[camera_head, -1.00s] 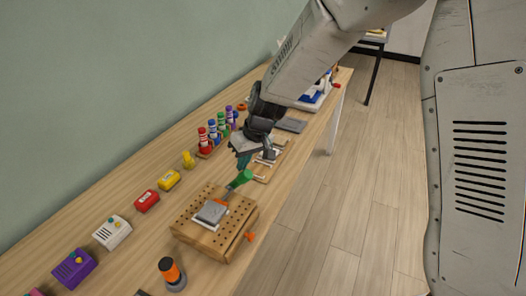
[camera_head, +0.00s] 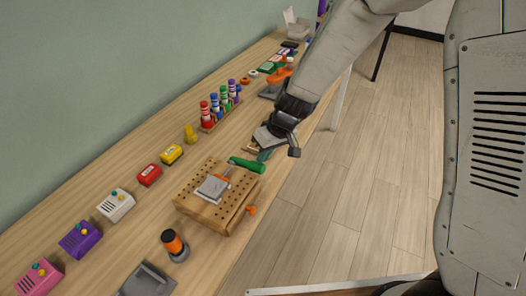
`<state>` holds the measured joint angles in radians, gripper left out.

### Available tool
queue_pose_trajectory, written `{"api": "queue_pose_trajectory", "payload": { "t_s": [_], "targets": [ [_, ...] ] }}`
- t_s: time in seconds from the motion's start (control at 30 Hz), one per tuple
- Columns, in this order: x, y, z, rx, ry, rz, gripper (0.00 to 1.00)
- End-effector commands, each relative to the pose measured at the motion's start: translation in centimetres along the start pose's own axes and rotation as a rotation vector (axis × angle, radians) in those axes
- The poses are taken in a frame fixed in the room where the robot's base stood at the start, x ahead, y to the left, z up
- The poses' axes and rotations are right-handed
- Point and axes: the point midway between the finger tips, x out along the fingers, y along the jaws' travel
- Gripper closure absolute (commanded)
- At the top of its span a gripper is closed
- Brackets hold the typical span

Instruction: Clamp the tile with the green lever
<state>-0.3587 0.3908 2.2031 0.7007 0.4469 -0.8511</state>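A grey tile (camera_head: 212,188) lies on a wooden block with rows of holes (camera_head: 203,210). The green lever (camera_head: 247,165) belongs to a clamp with an orange part (camera_head: 227,173) at the tile's far edge. Its green handle points right, toward the block's far right corner. My gripper (camera_head: 263,155) is just beyond the handle, with its teal fingertips close to it. I cannot tell whether they touch it, or whether the fingers are open or shut.
An orange knob (camera_head: 251,210) sticks out of the block's right side. Red (camera_head: 149,175) and yellow (camera_head: 171,154) boxes stand to the left, and a bottle rack (camera_head: 220,116) behind. A black and orange cylinder (camera_head: 174,244) stands in front. Floor lies right of the table.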

Motion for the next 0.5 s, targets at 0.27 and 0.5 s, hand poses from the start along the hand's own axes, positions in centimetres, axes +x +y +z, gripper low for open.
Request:
{"api": "queue_pose_trajectory", "payload": {
  "t_s": [0.27, 0.5],
  "targets": [
    [1.12, 0.21, 1.45, 0.005, -0.025, -0.004, 1.0],
    [1.15, 0.21, 1.48, 0.004, -0.026, -0.004, 1.0]
  ]
}}
